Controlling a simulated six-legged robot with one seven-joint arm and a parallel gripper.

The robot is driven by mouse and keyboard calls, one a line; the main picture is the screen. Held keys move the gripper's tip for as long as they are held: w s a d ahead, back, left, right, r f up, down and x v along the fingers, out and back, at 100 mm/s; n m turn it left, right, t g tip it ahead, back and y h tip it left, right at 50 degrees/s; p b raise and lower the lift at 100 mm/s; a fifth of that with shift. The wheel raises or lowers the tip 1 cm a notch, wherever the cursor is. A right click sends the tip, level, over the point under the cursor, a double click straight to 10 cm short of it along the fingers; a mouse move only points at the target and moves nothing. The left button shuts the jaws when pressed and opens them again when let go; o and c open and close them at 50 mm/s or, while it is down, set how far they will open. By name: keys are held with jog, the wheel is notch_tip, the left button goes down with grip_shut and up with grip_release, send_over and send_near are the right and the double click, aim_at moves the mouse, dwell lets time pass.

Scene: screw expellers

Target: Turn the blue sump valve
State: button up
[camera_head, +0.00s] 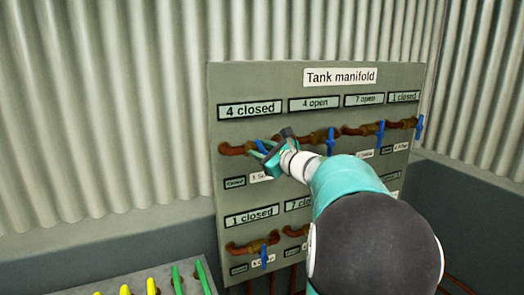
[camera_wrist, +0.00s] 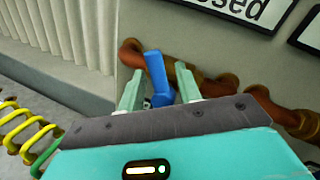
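The tank manifold panel (camera_head: 235,90) stands ahead, with copper pipes and blue valve handles in two rows. My gripper (camera_head: 268,153) is at the upper left valve, below the sign "4 closed" (camera_head: 250,109). The label under that valve (camera_head: 260,177) is partly covered by my gripper; it seems to begin "1 S". In the wrist view, this valve's blue handle (camera_wrist: 156,72) stands between the two pale green fingers of my gripper (camera_wrist: 159,88). The fingers are apart, with narrow gaps seen beside the handle. Whether they touch it lower down is hidden.
More blue handles (camera_head: 330,142) sit to the right in the upper row. A lower-row handle (camera_head: 264,256) hangs below a "1 closed" sign (camera_head: 252,215). My arm covers much of the panel's lower right. Yellow and green coiled things (camera_wrist: 30,130) stand at lower left.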

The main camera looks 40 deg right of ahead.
grip_shut()
jog(key=shift+s+d+m+t, duration=0.15)
jog(key=shift+m+t, duration=0.1)
jog(key=shift+m, duration=0.7)
jog(key=shift+w+d+m+t, duration=0.15)
jog(key=shift+m+t, duration=0.15)
jog(key=shift+m, duration=0.6)
jog(key=shift+s+d+m+t, duration=0.15)
jog(key=shift+m+t, duration=0.1)
jog(key=shift+m, duration=0.7)
jog(key=shift+h, duration=0.3)
grip_release()
jog(key=shift+r, duration=0.1)
